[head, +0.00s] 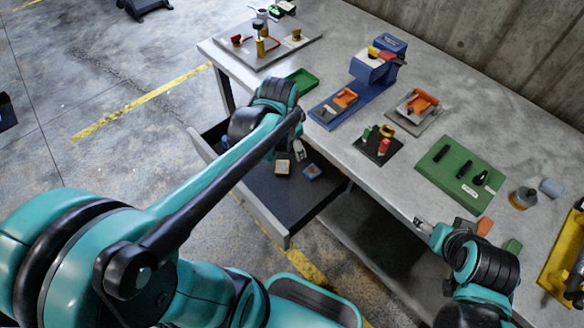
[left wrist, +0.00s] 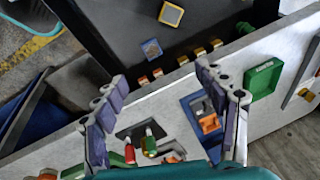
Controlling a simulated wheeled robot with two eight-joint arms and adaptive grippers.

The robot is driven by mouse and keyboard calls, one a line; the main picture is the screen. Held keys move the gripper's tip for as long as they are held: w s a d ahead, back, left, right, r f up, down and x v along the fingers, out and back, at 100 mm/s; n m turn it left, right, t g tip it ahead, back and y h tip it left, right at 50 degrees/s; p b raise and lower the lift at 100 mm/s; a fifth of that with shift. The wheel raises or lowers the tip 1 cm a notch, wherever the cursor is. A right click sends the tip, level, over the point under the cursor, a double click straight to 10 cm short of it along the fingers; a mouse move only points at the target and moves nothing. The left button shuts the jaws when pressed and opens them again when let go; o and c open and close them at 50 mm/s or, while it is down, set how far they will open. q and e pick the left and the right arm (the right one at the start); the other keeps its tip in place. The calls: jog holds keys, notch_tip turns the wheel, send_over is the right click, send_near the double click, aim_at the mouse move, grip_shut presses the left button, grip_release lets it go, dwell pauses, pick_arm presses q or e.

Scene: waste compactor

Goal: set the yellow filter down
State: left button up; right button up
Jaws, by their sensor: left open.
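The yellow filter (head: 283,167), a small square block with a yellow rim and a grey face, lies flat on the dark floor of the open drawer (head: 262,211). It also shows at the top of the left wrist view (left wrist: 171,14). A blue filter (head: 312,172) lies beside it, apart from it, and shows in the left wrist view (left wrist: 152,48). My left gripper (left wrist: 160,73) is open with nothing between its fingers. In the head view it (head: 299,151) is above the drawer, partly hidden by its arm. My right gripper (head: 424,226) is by the bench's front edge; its opening is unclear.
Small orange-brown pieces (left wrist: 180,66) line the drawer's bench-side edge. The grey bench (head: 330,152) carries a blue fixture (head: 340,106), a green tray (head: 302,80), a black stand (head: 377,148) and a green board (head: 459,175). Much of the drawer floor is clear.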

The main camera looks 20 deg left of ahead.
pick_arm(q)
jog(key=s+d+r+n+t, duration=0.3)
jog(key=s+d+n, duration=0.2)
jog(key=s, duration=0.5)
jog(key=shift+n+t, duration=0.3)
jog(key=shift+n, duration=0.6)
jog(key=shift+d, duration=0.1)
